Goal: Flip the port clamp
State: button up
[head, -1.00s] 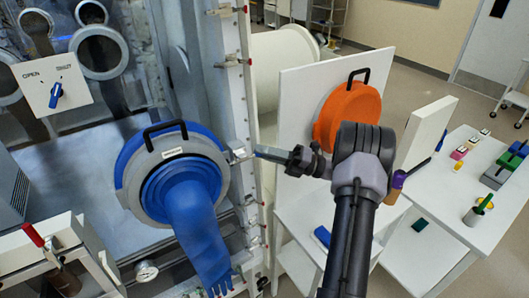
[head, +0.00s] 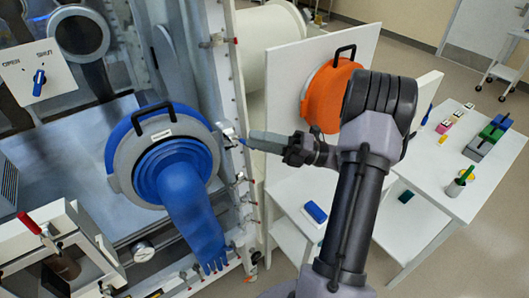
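The port (head: 122,178) is a grey ring with a blue rim and black handle on the glovebox front, with a blue glove (head: 190,215) hanging from it. A small metallic piece with a blue tip, seemingly the port clamp (head: 229,132), sits at the ring's right edge. My gripper (head: 246,140) comes in from the right, its fingers pointing left with their tips close to the clamp. I cannot tell whether they touch it. The fingers overlap in this view, so their opening is hidden.
An orange port cover (head: 328,95) is on a white panel behind my arm. A white table (head: 440,185) with small items stands at right. An OPEN/SHUT switch plate (head: 36,75) is upper left, and a red-handled lever (head: 35,228) is lower left.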

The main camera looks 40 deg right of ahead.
jog(key=s+a, duration=0.3)
jog(key=s, duration=0.3)
jog(key=shift+r, duration=0.2)
jog(key=shift+w, duration=0.1)
